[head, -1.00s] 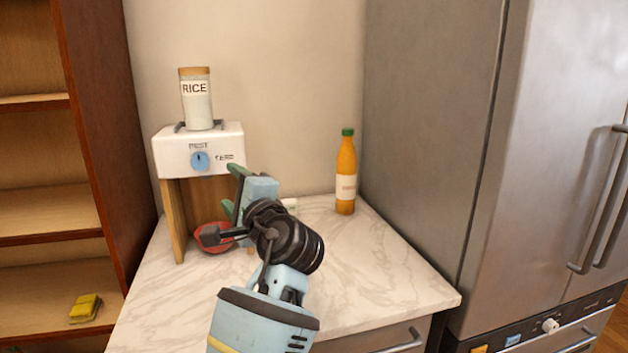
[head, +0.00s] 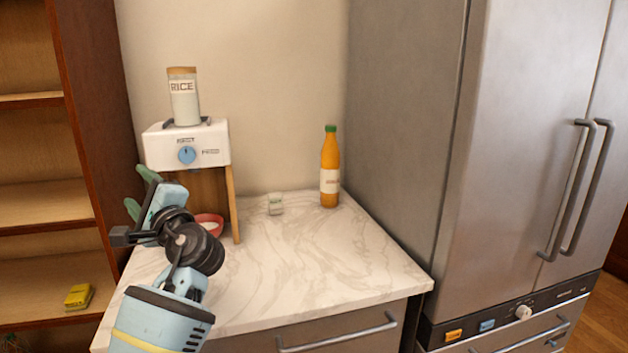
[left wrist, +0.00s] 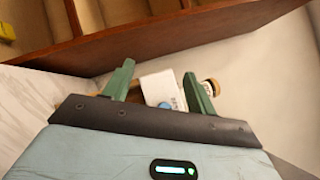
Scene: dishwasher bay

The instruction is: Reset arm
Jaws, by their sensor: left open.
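My left gripper (head: 140,192) has green fingers and is over the left part of the marble counter, in front of the white rice dispenser's wooden stand. In the left wrist view its two fingers (left wrist: 158,85) stand apart with nothing held between them. Beyond them the white dispenser (left wrist: 165,88) shows. My left arm comes up from the bottom left of the head view. My right gripper is in neither view.
The dispenser (head: 187,145) carries a rice jar (head: 184,100). A red bowl (head: 209,222), partly hidden, sits below it. The counter's (head: 330,260) front right is clear. A shelf (head: 45,190) and steel fridge (head: 530,130) flank it.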

